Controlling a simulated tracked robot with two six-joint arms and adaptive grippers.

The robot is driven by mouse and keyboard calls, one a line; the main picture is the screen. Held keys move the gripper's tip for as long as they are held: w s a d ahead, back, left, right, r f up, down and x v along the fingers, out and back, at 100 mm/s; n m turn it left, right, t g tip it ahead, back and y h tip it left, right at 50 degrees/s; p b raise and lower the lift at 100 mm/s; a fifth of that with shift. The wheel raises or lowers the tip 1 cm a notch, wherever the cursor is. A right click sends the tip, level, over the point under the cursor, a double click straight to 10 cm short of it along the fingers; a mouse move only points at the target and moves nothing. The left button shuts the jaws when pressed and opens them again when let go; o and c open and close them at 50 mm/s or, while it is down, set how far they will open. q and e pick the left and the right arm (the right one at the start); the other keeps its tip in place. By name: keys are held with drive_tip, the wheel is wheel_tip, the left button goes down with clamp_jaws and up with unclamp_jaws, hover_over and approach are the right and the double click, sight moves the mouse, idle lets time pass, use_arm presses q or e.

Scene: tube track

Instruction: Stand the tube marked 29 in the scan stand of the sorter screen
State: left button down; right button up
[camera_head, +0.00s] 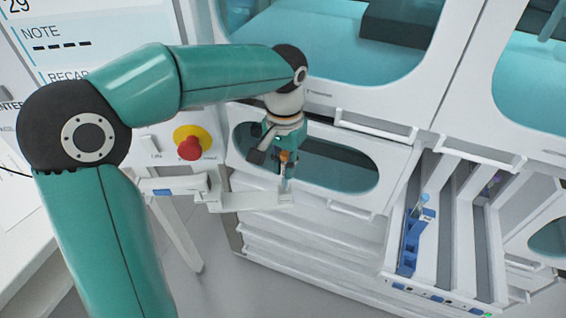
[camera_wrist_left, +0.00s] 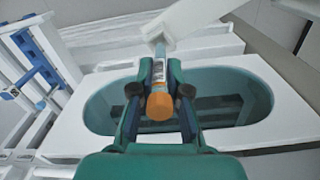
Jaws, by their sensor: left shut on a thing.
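My left gripper (camera_head: 284,150) is shut on a tube with an orange cap (camera_head: 284,157), in front of the machine's oval window. In the left wrist view the tube (camera_wrist_left: 159,75) sits between the fingertips (camera_wrist_left: 158,88), orange cap toward the camera. Its label has dark print that I cannot read. The tube's far end points at a white bracket (camera_wrist_left: 188,25), which looks like the scan stand. In the head view this bracket (camera_head: 250,200) ends just below the tube; I cannot tell whether they touch. The sorter screen (camera_head: 70,45) shows 29. My right gripper is out of view.
A red stop button on a yellow base (camera_head: 190,147) is left of the gripper. At right, an open drawer (camera_head: 445,235) holds a blue rack (camera_head: 411,243) with a tube (camera_head: 423,203) in it. White machine fronts with windows close off the back. Grey floor shows at lower left.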

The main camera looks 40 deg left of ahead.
use_arm(q)
drive_tip(key=shift+f, duration=0.15)
drive_tip(key=shift+f+b, duration=0.4)
drive_tip(key=shift+f, duration=0.05)
drive_tip(key=shift+f, duration=0.2)
idle(0.5)
drive_tip(key=shift+f+b, duration=0.45)
drive_tip(key=c, duration=1.1)
unclamp_jaws()
drive_tip(key=shift+r, duration=0.1)
